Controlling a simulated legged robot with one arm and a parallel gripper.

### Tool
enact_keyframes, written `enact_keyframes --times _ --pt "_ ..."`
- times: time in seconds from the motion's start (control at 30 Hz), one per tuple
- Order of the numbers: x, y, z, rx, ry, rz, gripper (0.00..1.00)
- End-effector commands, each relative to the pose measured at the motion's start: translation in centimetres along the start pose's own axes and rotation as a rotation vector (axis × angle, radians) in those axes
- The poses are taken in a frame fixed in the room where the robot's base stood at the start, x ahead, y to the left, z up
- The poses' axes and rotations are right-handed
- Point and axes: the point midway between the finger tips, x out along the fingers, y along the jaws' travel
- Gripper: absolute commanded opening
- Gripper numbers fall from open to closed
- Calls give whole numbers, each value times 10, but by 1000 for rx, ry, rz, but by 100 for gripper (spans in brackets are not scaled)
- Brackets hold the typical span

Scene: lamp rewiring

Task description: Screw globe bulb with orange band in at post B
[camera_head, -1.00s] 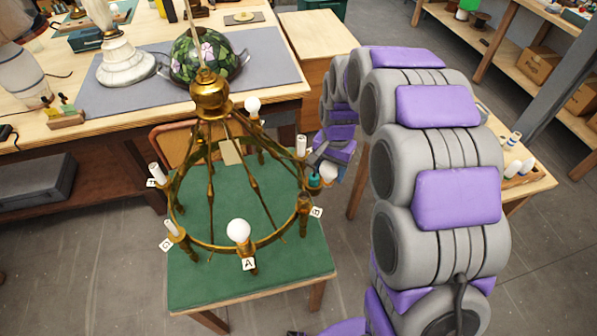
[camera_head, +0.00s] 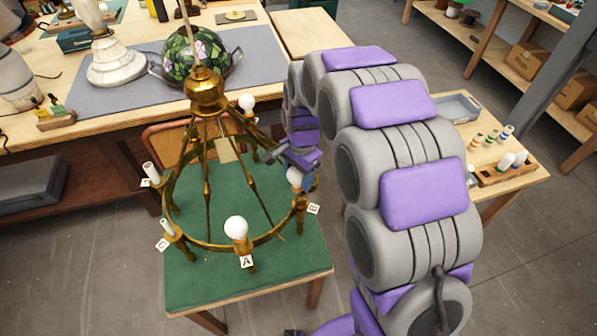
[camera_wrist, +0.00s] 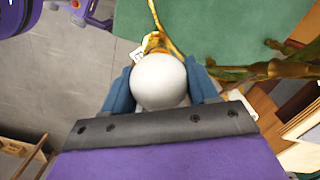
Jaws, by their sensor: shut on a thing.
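The brass ring chandelier (camera_head: 243,244) hangs over a green-topped table. Post B, with its white tag (camera_head: 313,209), is at the ring's right side. My gripper (camera_head: 296,173) is at post B, shut on a white globe bulb (camera_head: 293,179). In the wrist view the globe bulb (camera_wrist: 159,82) sits between my blue fingers (camera_wrist: 160,91), in line with a brass part of the chandelier and a white tag (camera_wrist: 138,54).
Post A has a globe bulb (camera_head: 236,228), and another bulb (camera_head: 246,103) stands at the far side. Candle-like white sleeves (camera_head: 150,172) stand on the left posts. A right side table (camera_head: 518,184) holds a tray and a rack. A workbench stands behind.

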Motion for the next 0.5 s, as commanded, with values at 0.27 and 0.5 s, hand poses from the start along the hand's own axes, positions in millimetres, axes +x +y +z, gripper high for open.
enact_keyframes --times 0.27,0.5 --pt "16 3 -3 2 -7 9 0" --pt "18 0 0 1 -3 12 0"
